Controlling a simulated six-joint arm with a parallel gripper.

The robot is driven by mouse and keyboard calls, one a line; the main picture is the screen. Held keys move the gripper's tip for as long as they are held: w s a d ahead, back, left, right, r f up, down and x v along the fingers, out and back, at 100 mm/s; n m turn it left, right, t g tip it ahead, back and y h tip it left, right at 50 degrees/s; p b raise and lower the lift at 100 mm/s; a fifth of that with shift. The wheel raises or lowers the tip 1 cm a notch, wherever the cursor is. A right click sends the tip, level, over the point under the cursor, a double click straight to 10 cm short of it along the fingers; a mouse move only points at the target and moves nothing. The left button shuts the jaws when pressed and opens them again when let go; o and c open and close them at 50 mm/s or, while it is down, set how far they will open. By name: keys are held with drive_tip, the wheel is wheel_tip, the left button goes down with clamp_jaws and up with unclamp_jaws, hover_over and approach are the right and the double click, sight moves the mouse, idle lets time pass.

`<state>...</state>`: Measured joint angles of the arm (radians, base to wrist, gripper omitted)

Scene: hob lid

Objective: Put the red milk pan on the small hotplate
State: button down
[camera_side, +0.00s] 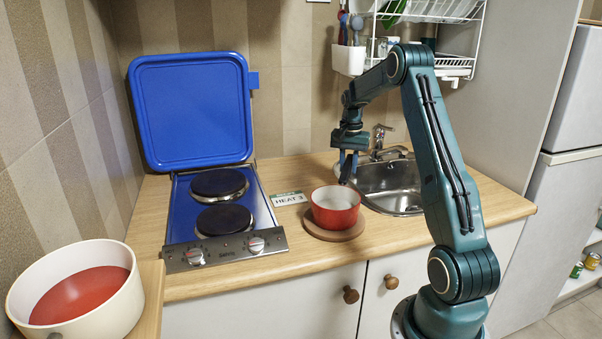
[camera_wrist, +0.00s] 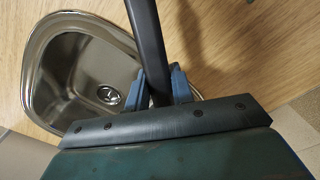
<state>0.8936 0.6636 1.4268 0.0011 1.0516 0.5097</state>
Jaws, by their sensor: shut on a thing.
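The red milk pan (camera_side: 335,209), white inside, sits upright on or just over a round wooden board (camera_side: 318,233) right of the hob in the side view. My gripper (camera_side: 347,170) is above the pan's back rim, shut on a dark bar that looks like its handle. In the wrist view the dark handle (camera_wrist: 146,35) runs between my blue fingers (camera_wrist: 160,90); the pan body is out of that view. The blue hob has a rear hotplate (camera_side: 218,184) and a front hotplate (camera_side: 224,220), both bare. The front one looks slightly smaller.
The blue hob lid (camera_side: 192,112) stands open behind the hotplates. A "HEAT 3" card (camera_side: 289,199) lies between hob and pan. The sink (camera_side: 392,187) is on the right, under a dish rack (camera_side: 430,12). A large cream pot (camera_side: 80,292) stands front left.

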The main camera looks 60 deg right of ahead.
drive_tip(key=shift+r, duration=1.65)
drive_tip(key=shift+r, duration=1.35)
wheel_tip(320, 180, up, 3)
drive_tip(key=shift+f, duration=0.15)
drive_tip(key=w+a+m, duration=0.7)
drive_tip(key=w+a, duration=0.7)
drive_tip(key=a, duration=0.3)
wheel_tip(320, 180, down, 6)
drive_tip(key=shift+w, duration=0.2)
drive_tip(key=shift+f, duration=0.35)
idle(0.8)
